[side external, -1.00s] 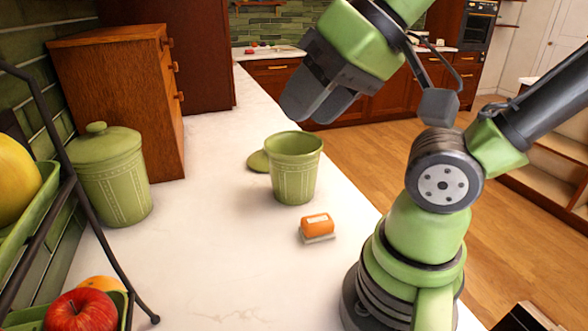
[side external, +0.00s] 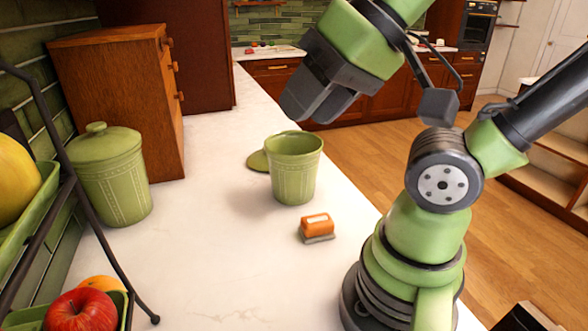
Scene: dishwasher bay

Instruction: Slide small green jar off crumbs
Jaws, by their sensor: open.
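The small green jar (side external: 294,172) stands upright and uncovered on the white counter. Its flat green lid (side external: 258,161) seems to lie on the counter just behind and left of it. Crumbs do not show; any under the jar are hidden. My gripper (side external: 312,104) is above and slightly behind the jar, apart from it, pointing down and left. It is open and empty, its dark fingers partly overlapping in this view.
A larger lidded green jar (side external: 112,180) stands at the left by a wooden drawer cabinet (side external: 120,100). An orange brush-like block (side external: 317,226) lies in front of the small jar. A fruit rack (side external: 58,195) is at the left edge. The counter's (side external: 200,260) front middle is clear.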

